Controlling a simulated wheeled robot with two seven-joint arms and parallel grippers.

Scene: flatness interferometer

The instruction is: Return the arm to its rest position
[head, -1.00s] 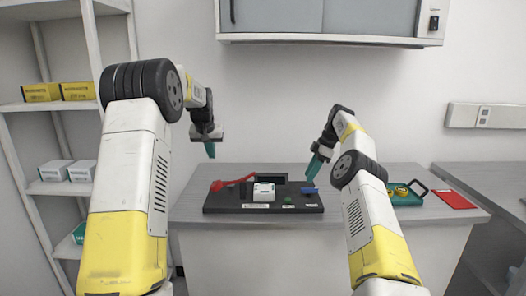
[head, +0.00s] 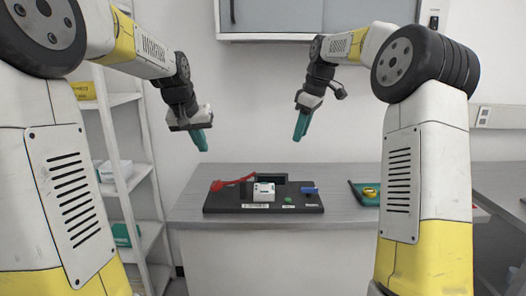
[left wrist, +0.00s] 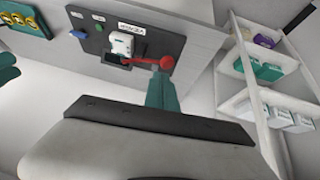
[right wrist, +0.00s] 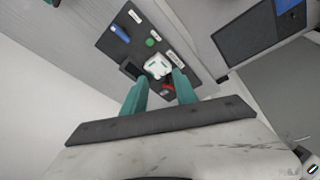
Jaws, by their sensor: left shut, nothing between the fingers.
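My left gripper (head: 200,139) hangs in the air above and left of the instrument, its teal fingers together and empty. In the left wrist view its fingers (left wrist: 162,92) show as one closed pair, with the red lever (left wrist: 140,61) beyond them. My right gripper (head: 301,125) hangs in the air above and right of the instrument. In the right wrist view its fingers (right wrist: 159,92) stand apart with nothing held. The black instrument base (head: 225,207) lies on the table with a white unit (head: 263,192), a blue block (head: 308,190) and a green button (head: 288,200). Both grippers are clear of it.
White shelves (head: 110,100) stand at the left. A wall cabinet (head: 290,18) hangs above.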

